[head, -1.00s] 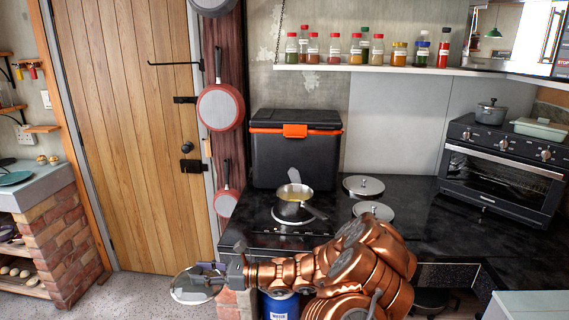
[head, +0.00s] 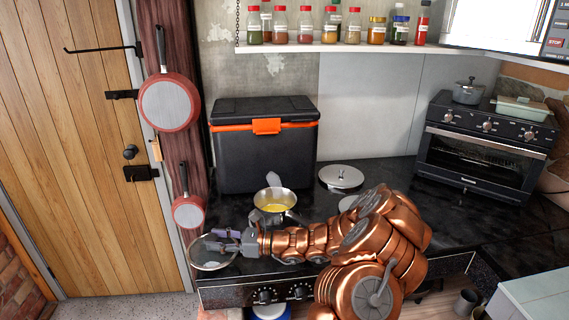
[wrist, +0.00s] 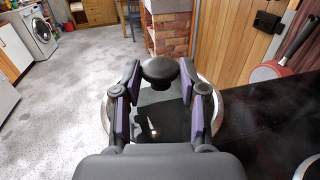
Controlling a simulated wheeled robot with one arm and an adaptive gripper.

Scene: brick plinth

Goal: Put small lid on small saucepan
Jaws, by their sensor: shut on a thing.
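My gripper (head: 228,242) is shut on a round glass lid (head: 206,263) with a metal rim. In the wrist view the lid's black knob (wrist: 160,71) is between the purple-padded fingers (wrist: 160,90). The lid is held at the counter's left front edge, left of and nearer than the saucepan, and apart from it. Part of the lid is hidden by my gripper.
A metal lid (head: 341,177) lies on the counter (head: 440,205) to the right of the saucepan; another lid (head: 348,203) is partly hidden by my arm. A black cool box (head: 264,155) stands behind the saucepan. Red pans (head: 169,104) hang at the left. An oven (head: 484,150) stands right.

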